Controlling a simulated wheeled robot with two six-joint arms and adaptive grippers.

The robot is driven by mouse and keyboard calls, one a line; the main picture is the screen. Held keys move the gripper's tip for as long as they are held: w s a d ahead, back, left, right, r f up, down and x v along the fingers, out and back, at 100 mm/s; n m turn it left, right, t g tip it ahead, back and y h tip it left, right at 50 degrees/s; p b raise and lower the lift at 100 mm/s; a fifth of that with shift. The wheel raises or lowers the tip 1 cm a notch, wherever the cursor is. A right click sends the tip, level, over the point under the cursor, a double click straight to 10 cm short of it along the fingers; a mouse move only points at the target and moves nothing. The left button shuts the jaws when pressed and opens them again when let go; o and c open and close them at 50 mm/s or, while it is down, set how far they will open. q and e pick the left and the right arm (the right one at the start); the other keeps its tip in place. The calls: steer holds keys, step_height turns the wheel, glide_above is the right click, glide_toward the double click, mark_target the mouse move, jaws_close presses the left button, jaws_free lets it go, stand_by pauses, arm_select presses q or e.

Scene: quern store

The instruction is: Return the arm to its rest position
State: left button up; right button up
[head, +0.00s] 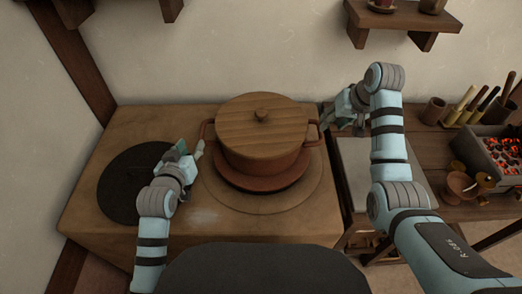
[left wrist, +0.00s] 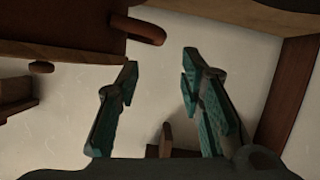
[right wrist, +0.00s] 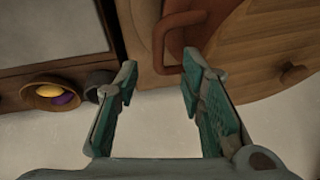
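A terracotta pot (head: 262,162) with a wooden lid (head: 285,112) stands on a round reddish base on the counter. My left gripper (head: 192,150) is beside its left handle (head: 204,130). In the left wrist view the fingers (left wrist: 160,62) are open with nothing between them, and a handle (left wrist: 138,30) lies just beyond. My right gripper (head: 328,116) is close to the right handle (head: 326,119). In the right wrist view its fingers (right wrist: 160,68) are open and empty, and the handle (right wrist: 161,42) lies just beyond the tips. Whether either finger touches a handle cannot be told.
A dark round plate (head: 122,185) lies on the counter (head: 100,240) at left. At right, a wooden table holds a grey slab (head: 352,165), a cup (head: 433,110), upright tools, a brazier of glowing coals (head: 490,165) and wooden bowls. A shelf (head: 400,20) hangs above.

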steer(key=shift+v, duration=1.2)
